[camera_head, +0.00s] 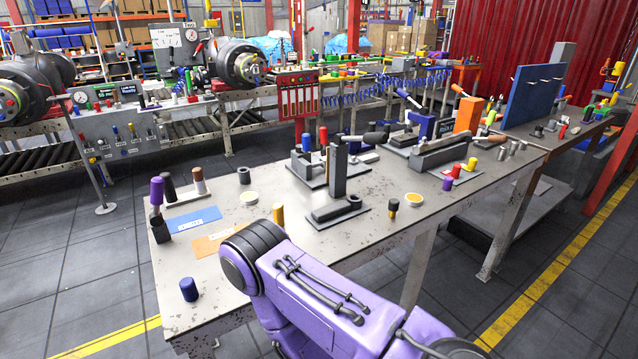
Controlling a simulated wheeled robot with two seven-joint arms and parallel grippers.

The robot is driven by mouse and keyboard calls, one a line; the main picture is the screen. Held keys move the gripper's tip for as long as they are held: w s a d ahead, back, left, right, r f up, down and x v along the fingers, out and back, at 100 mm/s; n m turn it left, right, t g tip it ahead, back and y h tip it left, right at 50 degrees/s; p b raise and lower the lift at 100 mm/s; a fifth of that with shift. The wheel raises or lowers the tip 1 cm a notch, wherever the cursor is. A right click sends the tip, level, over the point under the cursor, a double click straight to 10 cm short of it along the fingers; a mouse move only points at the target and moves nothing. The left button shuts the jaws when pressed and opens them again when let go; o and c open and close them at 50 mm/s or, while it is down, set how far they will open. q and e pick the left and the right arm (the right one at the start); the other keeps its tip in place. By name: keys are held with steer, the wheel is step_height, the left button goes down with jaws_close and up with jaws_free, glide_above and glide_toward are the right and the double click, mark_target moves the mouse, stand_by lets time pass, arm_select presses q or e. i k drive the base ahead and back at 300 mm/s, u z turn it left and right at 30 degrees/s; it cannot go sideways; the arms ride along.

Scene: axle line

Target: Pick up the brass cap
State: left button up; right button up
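I cannot tell for sure which thing is the brass cap. A small gold-coloured cylinder (278,214) stands upright on the near table (370,240), just beyond my purple arm. A brass-coloured piece with a dark top (393,207) stands to its right. Two low round pieces with yellow rims and pale tops lie flat, one at the left (249,198) and one at the right (413,199). My purple arm comes in from the bottom and covers part of the table's front. Neither of my grippers shows.
A dark block fixture with a tall post (338,170) stands mid-table. Blue (193,220) and orange (214,241) cards lie at the left, near a purple-topped piece (157,192) and a dark blue cylinder (188,289). Clamps and a blue board (535,92) crowd the back right.

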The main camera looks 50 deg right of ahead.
mark_target(278, 209)
steer(key=z, duration=1.35)
